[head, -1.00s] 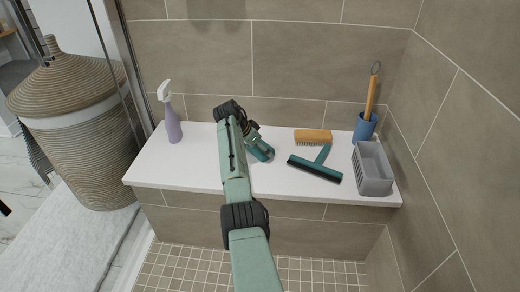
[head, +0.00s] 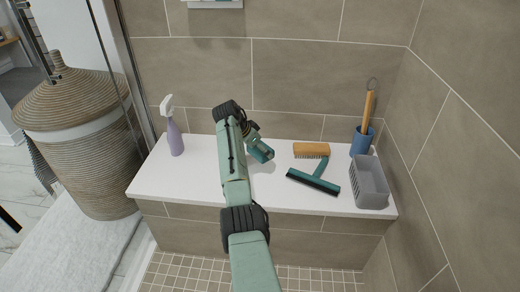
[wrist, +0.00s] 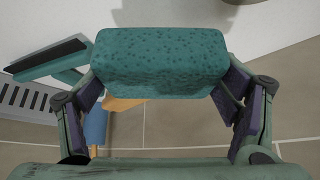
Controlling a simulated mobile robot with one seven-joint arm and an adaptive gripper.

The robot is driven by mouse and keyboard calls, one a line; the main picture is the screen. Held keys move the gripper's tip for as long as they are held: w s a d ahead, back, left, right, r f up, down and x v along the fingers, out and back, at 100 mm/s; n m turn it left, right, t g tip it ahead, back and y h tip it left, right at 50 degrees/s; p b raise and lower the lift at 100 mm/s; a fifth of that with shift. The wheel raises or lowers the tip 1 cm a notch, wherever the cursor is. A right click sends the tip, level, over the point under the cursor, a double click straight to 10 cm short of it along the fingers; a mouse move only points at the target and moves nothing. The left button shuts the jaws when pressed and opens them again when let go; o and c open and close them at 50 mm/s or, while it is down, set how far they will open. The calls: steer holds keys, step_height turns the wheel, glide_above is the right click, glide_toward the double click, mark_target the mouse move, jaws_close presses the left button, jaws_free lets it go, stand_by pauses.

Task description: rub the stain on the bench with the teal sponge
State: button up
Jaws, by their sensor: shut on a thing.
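The teal sponge (wrist: 160,62) fills the upper middle of the wrist view, held between the two fingers of my gripper (wrist: 160,85). In the head view my gripper (head: 261,152) is over the middle of the white bench (head: 210,182), left of the squeegee. I cannot tell whether the sponge touches the bench. I cannot make out the stain in either view; my arm covers part of the bench top. A grey patch is cut off at the top edge of the wrist view, and I cannot tell what it is.
A purple spray bottle (head: 175,137) stands at the bench's left end. Right of my gripper are a wooden brush (head: 311,150), a teal squeegee (head: 314,182), a grey basket (head: 369,190) and a blue cup (head: 361,142) with a wooden-handled tool. Tiled walls enclose the back and right.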

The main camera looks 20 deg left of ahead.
steer(key=shift+r+p, duration=1.2)
steer(key=shift+r, duration=0.4)
steer(key=shift+f, duration=0.1)
